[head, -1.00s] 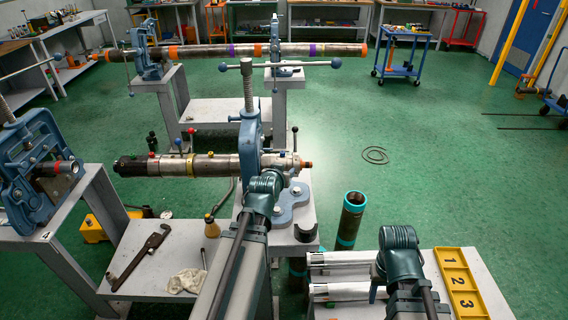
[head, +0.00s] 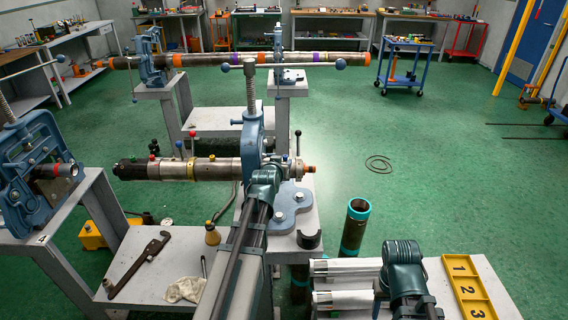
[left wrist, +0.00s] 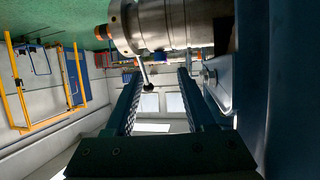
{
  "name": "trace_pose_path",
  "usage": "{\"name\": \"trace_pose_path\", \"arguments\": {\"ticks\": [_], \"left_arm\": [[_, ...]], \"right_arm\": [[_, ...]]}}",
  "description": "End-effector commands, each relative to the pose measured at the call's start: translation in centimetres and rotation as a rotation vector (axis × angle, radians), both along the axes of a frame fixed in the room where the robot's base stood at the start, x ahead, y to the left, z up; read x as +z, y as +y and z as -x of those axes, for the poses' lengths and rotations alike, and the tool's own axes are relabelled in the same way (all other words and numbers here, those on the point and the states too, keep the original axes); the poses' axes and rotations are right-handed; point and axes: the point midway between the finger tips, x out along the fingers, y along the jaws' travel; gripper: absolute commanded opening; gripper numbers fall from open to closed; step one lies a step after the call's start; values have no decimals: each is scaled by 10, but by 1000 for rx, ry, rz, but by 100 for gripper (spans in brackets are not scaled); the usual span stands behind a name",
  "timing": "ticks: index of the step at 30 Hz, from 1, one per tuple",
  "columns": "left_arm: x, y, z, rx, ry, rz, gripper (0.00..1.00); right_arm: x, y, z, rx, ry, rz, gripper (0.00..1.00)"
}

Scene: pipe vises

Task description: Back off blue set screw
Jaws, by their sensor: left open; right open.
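A steel pipe assembly (head: 215,168) lies level through the blue vise (head: 250,140) and also fills the top of the left wrist view (left wrist: 175,22). It carries small screws with coloured knobs. A blue one (head: 179,144) stands left of a red one (head: 192,133); a black-knobbed one (head: 298,133) is near the orange end. My left gripper (left wrist: 158,92) is open, its fingers on either side of a thin rod's black knob (left wrist: 149,87), with gaps visible. In the head view its fingertips are hidden behind its wrist. My right gripper (head: 402,258) hangs over the right bench, fingertips hidden.
A numbered yellow tray (head: 467,286) lies on the right bench. A teal-ended pipe (head: 357,225) stands near it. A wrench (head: 140,263) and a rag (head: 185,289) lie on the low shelf at left. Another vise (head: 42,175) stands far left. The green floor at right is mostly clear.

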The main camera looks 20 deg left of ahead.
Motion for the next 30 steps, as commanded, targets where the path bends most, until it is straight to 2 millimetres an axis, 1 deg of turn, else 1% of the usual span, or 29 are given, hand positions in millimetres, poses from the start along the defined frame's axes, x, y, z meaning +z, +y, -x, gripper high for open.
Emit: {"name": "trace_pose_path", "arguments": {"ticks": [1,3,7,12,19,28,30], "left_arm": [[-9,4,-15,0,0,0,55],[-14,7,-28,0,0,0,55],[-21,12,-45,0,0,0,55],[-23,14,-54,0,0,-1,55],[-23,14,-53,0,0,-1,55],[-23,14,-53,0,0,0,0],[-23,14,-53,0,0,0,0]], "right_arm": [[-9,0,0,0,0,0,50],[-14,0,0,0,0,0,50],[-21,0,0,0,0,0,50],[-23,0,0,0,0,0,50],[-23,0,0,0,0,0,50],[-23,0,0,0,0,0,50],[-23,0,0,0,0,0,50]]}}
